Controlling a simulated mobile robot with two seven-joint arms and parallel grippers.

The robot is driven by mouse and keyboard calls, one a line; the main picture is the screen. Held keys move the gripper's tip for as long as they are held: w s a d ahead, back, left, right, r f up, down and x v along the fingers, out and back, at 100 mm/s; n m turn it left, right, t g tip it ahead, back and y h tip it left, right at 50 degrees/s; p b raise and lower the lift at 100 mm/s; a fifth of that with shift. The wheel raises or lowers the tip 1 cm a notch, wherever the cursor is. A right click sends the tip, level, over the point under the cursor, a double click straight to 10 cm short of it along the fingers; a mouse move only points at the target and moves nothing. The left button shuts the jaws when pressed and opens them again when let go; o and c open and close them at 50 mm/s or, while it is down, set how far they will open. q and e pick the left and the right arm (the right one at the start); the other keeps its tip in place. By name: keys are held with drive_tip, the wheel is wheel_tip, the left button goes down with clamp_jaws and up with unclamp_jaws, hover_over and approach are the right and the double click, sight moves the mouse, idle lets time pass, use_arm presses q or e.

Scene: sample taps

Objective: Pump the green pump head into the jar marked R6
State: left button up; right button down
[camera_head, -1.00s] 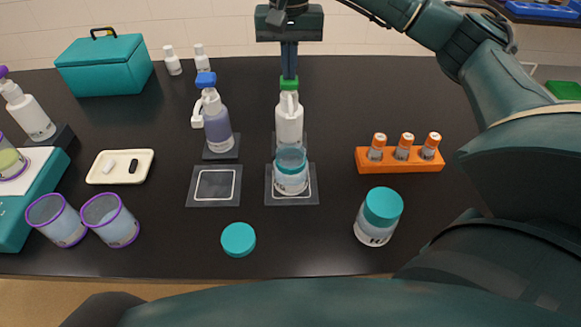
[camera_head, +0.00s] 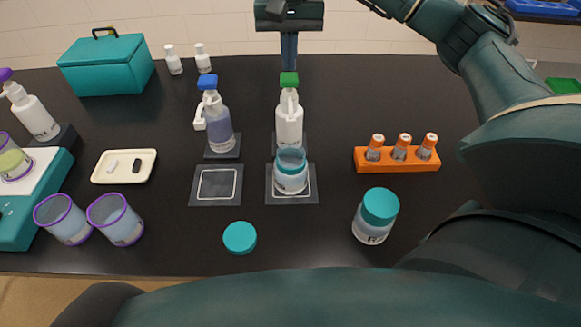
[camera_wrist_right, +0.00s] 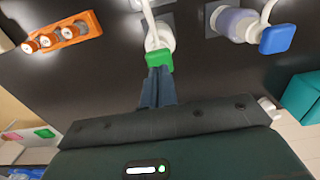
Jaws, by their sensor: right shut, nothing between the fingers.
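The green pump head (camera_head: 289,80) tops a white pump bottle (camera_head: 289,123); it also shows in the wrist view (camera_wrist_right: 159,60). Its white spout points toward an open jar (camera_head: 291,181) with a teal rim, standing on a dark square pad (camera_head: 312,190) in front of the bottle. I cannot read that jar's mark. My right gripper (camera_head: 289,68) is shut and empty, fingers pointing down directly above the green head; in the wrist view the fingertips (camera_wrist_right: 158,72) appear at its edge. I cannot tell whether they touch. My left gripper is not in view.
A blue-headed pump bottle (camera_head: 218,124) stands left, behind an empty pad (camera_head: 216,185). A loose teal lid (camera_head: 239,237), a teal-lidded jar (camera_head: 376,216) and an orange vial rack (camera_head: 397,160) lie around. Purple-rimmed cups (camera_head: 115,219) and a white tray (camera_head: 124,166) are left.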

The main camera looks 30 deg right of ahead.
sight(290, 76)
drive_tip(key=shift+f, duration=0.1)
drive_tip(key=shift+f+b, duration=0.9)
drive_tip(key=shift+f, duration=0.5)
drive_tip(key=shift+r+p, duration=1.1)
drive_tip(key=shift+r, duration=0.4)
wheel_tip(290, 76, up, 6)
drive_tip(key=p, duration=0.4)
drive_tip(key=shift+p, duration=0.4)
